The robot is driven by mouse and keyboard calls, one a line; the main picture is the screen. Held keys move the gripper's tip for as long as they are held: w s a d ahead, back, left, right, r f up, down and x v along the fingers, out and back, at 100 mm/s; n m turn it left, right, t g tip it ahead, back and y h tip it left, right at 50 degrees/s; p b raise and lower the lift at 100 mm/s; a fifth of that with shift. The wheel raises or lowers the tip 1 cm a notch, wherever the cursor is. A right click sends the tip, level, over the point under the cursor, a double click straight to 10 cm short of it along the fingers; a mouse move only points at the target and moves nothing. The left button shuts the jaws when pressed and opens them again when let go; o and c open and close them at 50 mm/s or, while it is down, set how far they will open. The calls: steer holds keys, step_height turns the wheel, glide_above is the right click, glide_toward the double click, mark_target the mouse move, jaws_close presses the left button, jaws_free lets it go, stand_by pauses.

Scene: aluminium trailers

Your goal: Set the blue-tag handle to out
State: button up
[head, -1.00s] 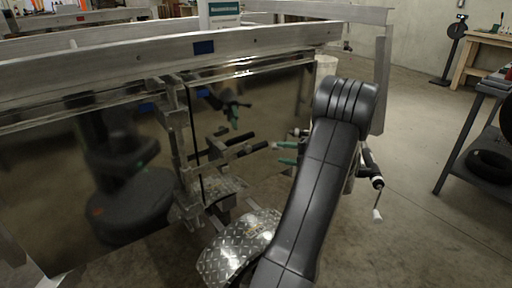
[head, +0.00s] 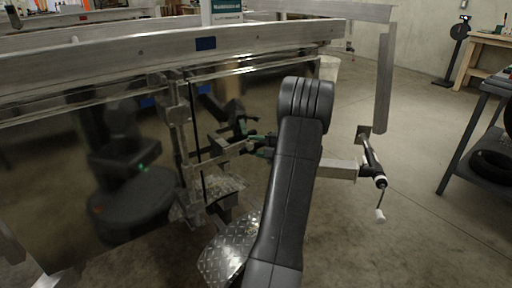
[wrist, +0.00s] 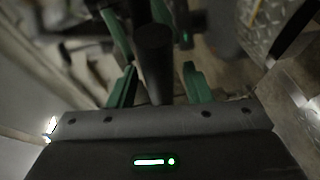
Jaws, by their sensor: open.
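A black cylindrical grip (wrist: 153,55), apparently the handle's, shows in the wrist view between the green fingers of my gripper (wrist: 159,69). The fingers are open, one on each side of it, with visible gaps. In the head view my gripper (head: 262,146) is beside the hardware, partly hidden by my arm. The handle is mostly hidden there, so its setting is unclear.
The polished panel (head: 75,185) mirrors my body and gripper. A diamond-plate fender (head: 228,250) lies below the hardware. A crank jack (head: 373,165) stands out right of my arm. A workbench (head: 485,55) and a dark cart (head: 485,90) are farther right, with open floor between.

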steer(key=shift+c, duration=0.3)
jaws_close()
steer(key=shift+s+d, duration=0.1)
steer(key=shift+s, duration=0.05)
